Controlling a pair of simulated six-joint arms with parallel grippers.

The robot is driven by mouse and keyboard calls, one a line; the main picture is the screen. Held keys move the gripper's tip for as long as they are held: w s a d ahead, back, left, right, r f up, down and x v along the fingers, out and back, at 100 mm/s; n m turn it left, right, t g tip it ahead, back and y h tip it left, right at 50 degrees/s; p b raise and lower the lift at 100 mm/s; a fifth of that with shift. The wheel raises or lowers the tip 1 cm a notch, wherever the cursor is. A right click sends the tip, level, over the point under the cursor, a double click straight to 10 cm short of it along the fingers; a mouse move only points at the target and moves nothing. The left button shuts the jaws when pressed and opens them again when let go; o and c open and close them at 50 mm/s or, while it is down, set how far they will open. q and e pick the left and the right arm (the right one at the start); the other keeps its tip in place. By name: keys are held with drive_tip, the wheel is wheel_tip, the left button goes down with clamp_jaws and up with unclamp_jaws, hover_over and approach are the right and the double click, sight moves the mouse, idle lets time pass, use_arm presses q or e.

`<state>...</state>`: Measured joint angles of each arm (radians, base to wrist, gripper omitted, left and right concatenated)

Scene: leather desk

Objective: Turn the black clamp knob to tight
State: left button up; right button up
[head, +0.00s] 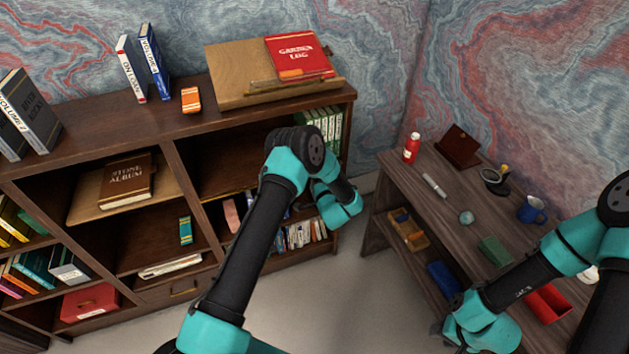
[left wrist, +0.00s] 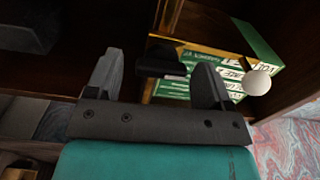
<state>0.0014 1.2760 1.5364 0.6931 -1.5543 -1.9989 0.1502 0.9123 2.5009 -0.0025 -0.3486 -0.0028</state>
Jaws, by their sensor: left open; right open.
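In the left wrist view my left gripper (left wrist: 157,62) is open, its two grey fingers spread apart. A dark black piece (left wrist: 160,60), which looks like the clamp knob, shows between the fingers in front of green books. I cannot tell whether the fingers touch it or which way it is turned. In the head view my left arm reaches into the right part of the bookcase and hides the clamp. My right gripper (head: 446,328) is at the lower middle, beside the desk, far from the clamp; its fingers are small and dark.
Green books (head: 325,124) stand in the bookcase (head: 190,125) at upper right; they also show in the left wrist view (left wrist: 235,78), near a white ball (left wrist: 257,83). Shelf boards surround the left gripper closely. A desk (head: 455,195) stands right; open floor lies between.

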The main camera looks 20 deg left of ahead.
use_arm(q)
drive_tip(key=v, duration=1.7)
drive_tip(key=shift+s, duration=0.15)
drive_tip(key=shift+d, duration=0.15)
drive_tip(key=s+a+f+n+g+h, duration=0.45)
drive_tip(key=s+f+h, duration=0.2)
drive_tip(key=h, duration=0.45)
drive_tip(key=s+n+g+h, duration=0.5)
drive_tip(key=s+g, duration=0.3)
drive_tip(key=s, duration=0.9)
drive_tip(key=shift+s+a+r+n, duration=0.15)
drive_tip(key=shift+s+r+n, duration=0.3)
drive_tip(key=shift+n, duration=0.1)
